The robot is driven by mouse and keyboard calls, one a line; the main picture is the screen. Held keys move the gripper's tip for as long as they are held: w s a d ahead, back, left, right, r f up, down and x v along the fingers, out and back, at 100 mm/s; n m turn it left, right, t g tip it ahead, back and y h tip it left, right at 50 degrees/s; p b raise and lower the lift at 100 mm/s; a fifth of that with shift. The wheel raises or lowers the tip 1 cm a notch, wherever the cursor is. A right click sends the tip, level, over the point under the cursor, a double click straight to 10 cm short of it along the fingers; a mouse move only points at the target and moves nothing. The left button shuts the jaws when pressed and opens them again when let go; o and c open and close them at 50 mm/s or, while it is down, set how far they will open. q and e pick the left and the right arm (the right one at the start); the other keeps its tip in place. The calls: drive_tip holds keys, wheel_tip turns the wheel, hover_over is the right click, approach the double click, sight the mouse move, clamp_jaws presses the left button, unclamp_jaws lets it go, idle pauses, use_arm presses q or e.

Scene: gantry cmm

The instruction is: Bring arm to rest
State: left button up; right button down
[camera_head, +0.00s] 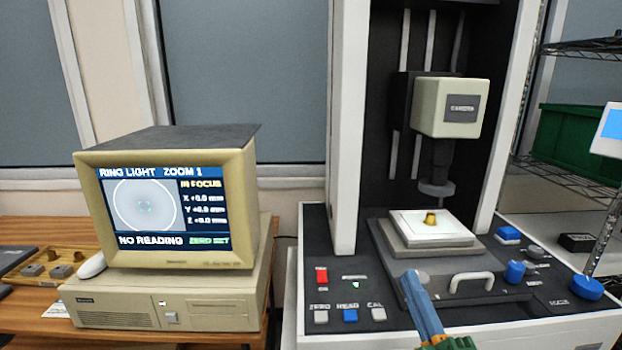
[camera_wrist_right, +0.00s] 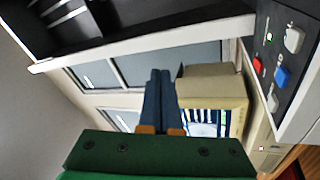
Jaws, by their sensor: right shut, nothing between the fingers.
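My right gripper (camera_head: 414,282) comes in from the bottom of the head view, its blue fingers pointing up in front of the measuring machine's console. In the right wrist view its two blue fingers (camera_wrist_right: 160,75) lie together with nothing between them. My left gripper is not in view. The measuring machine (camera_head: 345,130) carries a camera head (camera_head: 450,107) above a white plate (camera_head: 405,226) with a small brass part (camera_head: 430,219) on it. The right fingers look to be in front of the stage, left of its pale handle (camera_head: 471,281); the exact gap cannot be told.
The console has a red button (camera_head: 321,275), a blue READ button (camera_head: 350,315) and blue knobs (camera_head: 515,272) on the right. A beige monitor (camera_head: 165,262) reading "NO READING" stands at left on a wooden table. A wire shelf with a green bin (camera_head: 575,145) is at right.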

drive_tip(key=s+d+f+m+g+h, duration=0.25)
drive_tip(key=f+m+g, duration=0.25)
drive_tip(key=f, duration=0.6)
drive_tip(key=s+d+f+m+g+h, duration=0.2)
drive_tip(key=s+f+m+g, duration=0.25)
drive_tip(key=f, duration=0.65)
drive_tip(key=s+a+f+m+g+y, duration=0.1)
drive_tip(key=s+a+f+m+g, duration=0.1)
drive_tip(key=s+f+g, duration=0.4)
drive_tip(key=s+a+f+m+g+y, duration=0.1)
drive_tip(key=s+f+m+g, duration=0.2)
drive_tip(key=s, duration=0.6)
wheel_tip(320, 180, down, 18)
drive_tip(key=s+n+g, duration=0.1)
drive_tip(key=s, duration=0.1)
drive_tip(key=s+d+f+g, duration=0.1)
drive_tip(key=s+d+f, duration=0.1)
drive_tip(key=s+f, duration=0.7)
drive_tip(key=s, duration=0.2)
drive_tip(key=shift+s+f, duration=0.2)
drive_tip(key=shift+s, duration=0.15)
drive_tip(key=shift+n+h, duration=0.25)
